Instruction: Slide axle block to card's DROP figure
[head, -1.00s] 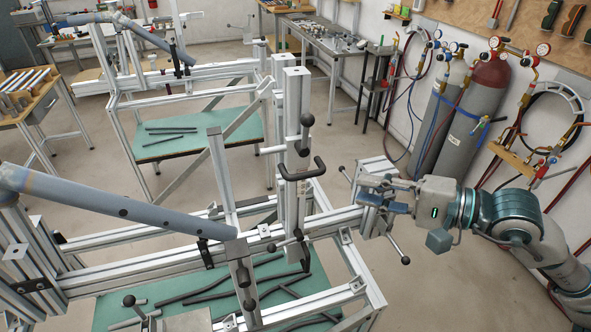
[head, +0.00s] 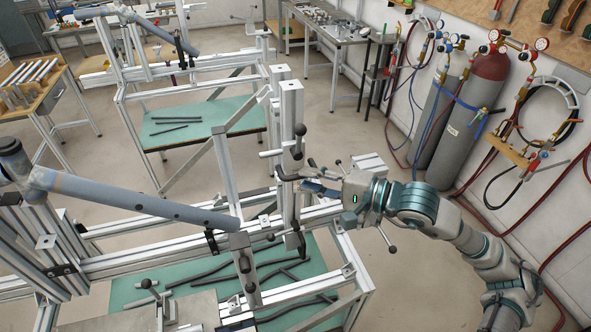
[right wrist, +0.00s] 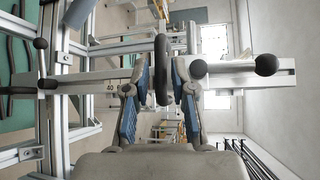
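A dark U-shaped handle (head: 283,174) sits on the front of the upright aluminium post (head: 291,105) of the near frame. I take it to be on the axle block, whose body is largely hidden behind the handle and gripper. My right gripper (head: 305,183) is at this handle. In the right wrist view the handle bar (right wrist: 161,68) stands between the blue finger pads, with narrow gaps, so the gripper looks open around it. My left gripper is not in view.
A black knobbed lever (head: 299,131) projects beside the post above the handle. A blue-grey tube (head: 130,205) slants across the near frame at left. Dark rods lie on the green shelf (head: 125,292) below. Gas cylinders (head: 478,100) stand at right; the floor between is clear.

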